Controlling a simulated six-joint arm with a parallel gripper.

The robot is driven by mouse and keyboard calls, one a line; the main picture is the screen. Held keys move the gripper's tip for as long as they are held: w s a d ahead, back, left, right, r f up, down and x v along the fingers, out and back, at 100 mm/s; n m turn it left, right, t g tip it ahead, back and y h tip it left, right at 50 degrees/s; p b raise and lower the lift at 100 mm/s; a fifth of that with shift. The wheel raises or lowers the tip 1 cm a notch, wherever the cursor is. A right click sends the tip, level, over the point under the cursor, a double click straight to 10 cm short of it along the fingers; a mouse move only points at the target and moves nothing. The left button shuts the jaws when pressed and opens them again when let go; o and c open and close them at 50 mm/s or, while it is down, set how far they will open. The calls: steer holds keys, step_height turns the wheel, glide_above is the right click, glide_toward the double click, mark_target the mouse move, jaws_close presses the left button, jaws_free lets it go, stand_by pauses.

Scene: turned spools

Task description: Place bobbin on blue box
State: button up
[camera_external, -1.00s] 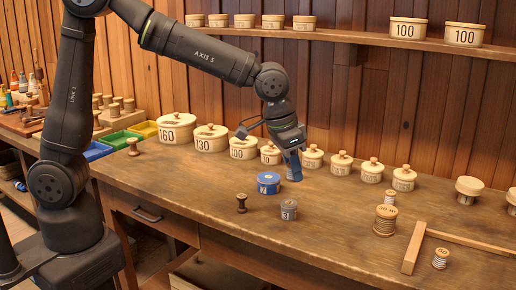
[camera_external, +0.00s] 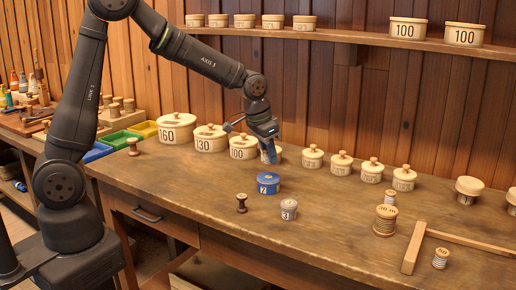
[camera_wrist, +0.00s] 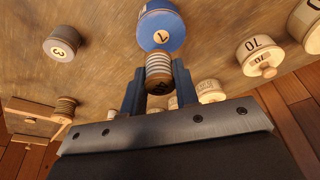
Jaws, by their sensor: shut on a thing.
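The blue box (camera_external: 268,186) is a round lidded box on the workbench, with a numbered label. It also shows at the top of the wrist view (camera_wrist: 163,32). My gripper (camera_external: 269,160) is above and behind it in the outside view, with its blue fingers pointing down. In the wrist view, my gripper (camera_wrist: 158,84) is shut on a bobbin (camera_wrist: 158,68) with pale striped winding and a dark marked end. The bobbin overlaps the box's edge in that view; I cannot tell the gap. In the outside view the fingers largely hide the bobbin.
A grey box marked 3 (camera_external: 289,210) and a dark spool (camera_external: 242,203) stand in front of the blue box. Numbered cream boxes (camera_external: 210,139) line the back. A large wound spool (camera_external: 385,220) and a wooden rail (camera_external: 413,248) lie right.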

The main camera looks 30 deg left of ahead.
mark_target(269, 177)
steer(key=shift+w+a+f, duration=0.25)
steer(key=shift+w+f, duration=0.15)
steer(key=shift+f, duration=1.85)
steer(key=shift+f, duration=0.1)
steer(key=shift+f, duration=0.1)
steer(key=o, duration=0.9)
steer(key=shift+o, duration=0.2)
steer(key=v, duration=1.2)
steer(key=shift+r, duration=0.25)
